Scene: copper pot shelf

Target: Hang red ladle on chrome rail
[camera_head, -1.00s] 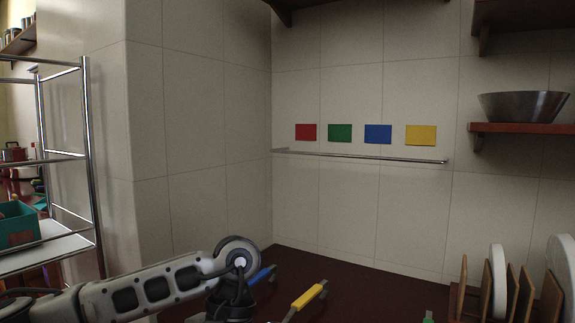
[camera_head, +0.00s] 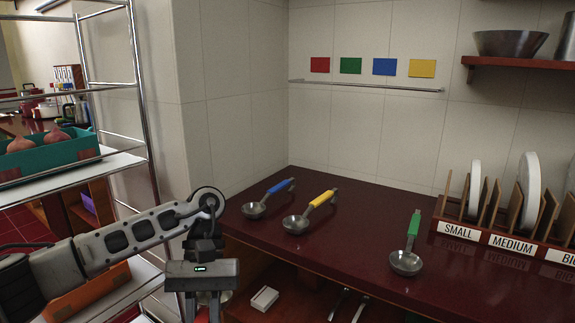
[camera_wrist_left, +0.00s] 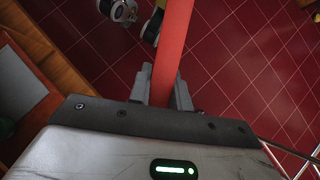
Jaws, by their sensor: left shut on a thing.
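My left gripper (camera_head: 208,306) points down in front of the counter's left end in the head view. In the left wrist view it (camera_wrist_left: 162,92) is shut on the red handle (camera_wrist_left: 172,50) of the red ladle, which runs between the fingers and out of the top of the picture. The ladle's bowl cannot be made out. The chrome rail (camera_head: 370,87) runs along the back wall, under red (camera_head: 320,65), green (camera_head: 350,66), blue (camera_head: 385,66) and yellow (camera_head: 422,68) squares. Nothing hangs on it. The ladle is apart from it, lower and nearer. My right gripper is out of view.
Blue-handled (camera_head: 268,198), yellow-handled (camera_head: 308,212) and green-handled (camera_head: 408,246) ladles lie on the dark red counter (camera_head: 350,235). A wooden plate rack (camera_head: 490,232) stands at right.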

